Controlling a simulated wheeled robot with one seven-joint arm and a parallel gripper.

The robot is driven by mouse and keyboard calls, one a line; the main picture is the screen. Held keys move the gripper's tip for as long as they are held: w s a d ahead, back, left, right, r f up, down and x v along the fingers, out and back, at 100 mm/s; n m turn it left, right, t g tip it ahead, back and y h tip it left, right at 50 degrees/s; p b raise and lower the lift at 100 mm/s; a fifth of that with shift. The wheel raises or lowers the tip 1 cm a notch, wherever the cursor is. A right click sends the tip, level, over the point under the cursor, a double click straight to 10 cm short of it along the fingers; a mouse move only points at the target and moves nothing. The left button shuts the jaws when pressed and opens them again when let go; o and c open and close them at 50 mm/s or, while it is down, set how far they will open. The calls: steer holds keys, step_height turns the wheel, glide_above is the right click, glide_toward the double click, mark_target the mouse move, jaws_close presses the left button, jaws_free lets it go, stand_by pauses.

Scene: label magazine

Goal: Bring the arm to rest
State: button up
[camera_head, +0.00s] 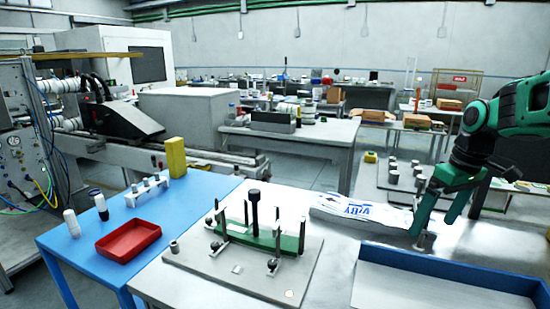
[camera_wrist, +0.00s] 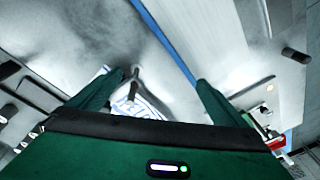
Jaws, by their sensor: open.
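My gripper (camera_head: 436,224) is at the right of the head view, pointing down over the grey table (camera_head: 335,240) with its two green fingers apart. In the wrist view, my gripper (camera_wrist: 162,80) is open. A small grey upright piece (camera_head: 426,241) stands just below the fingertips; it also shows near the left finger in the wrist view (camera_wrist: 134,73). I cannot tell whether a finger touches it.
A blue-walled tray (camera_head: 450,267) lies in front of the gripper. A fixture board (camera_head: 200,262) with a green bar and a black-topped post is at mid table. A blue table (camera_head: 85,247) at left bears a red tray (camera_head: 128,240). Another board with dark-topped cylinders (camera_head: 393,177) lies behind the stack.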

steer(key=s+f+m, duration=0.2)
steer(key=s+m, duration=0.1)
steer(key=s, duration=0.5)
steer(key=s+d+f+m, duration=0.1)
steer(key=s+m, duration=0.3)
steer(key=s, duration=0.5)
steer(key=s+d+f+m+g+h, duration=0.1)
steer(key=s+f+m, duration=0.2)
steer(key=s, duration=0.6)
steer(key=shift+s+d+f+m, duration=0.1)
steer(key=shift+s+f+m, duration=0.05)
steer(key=shift+f+m, duration=0.3)
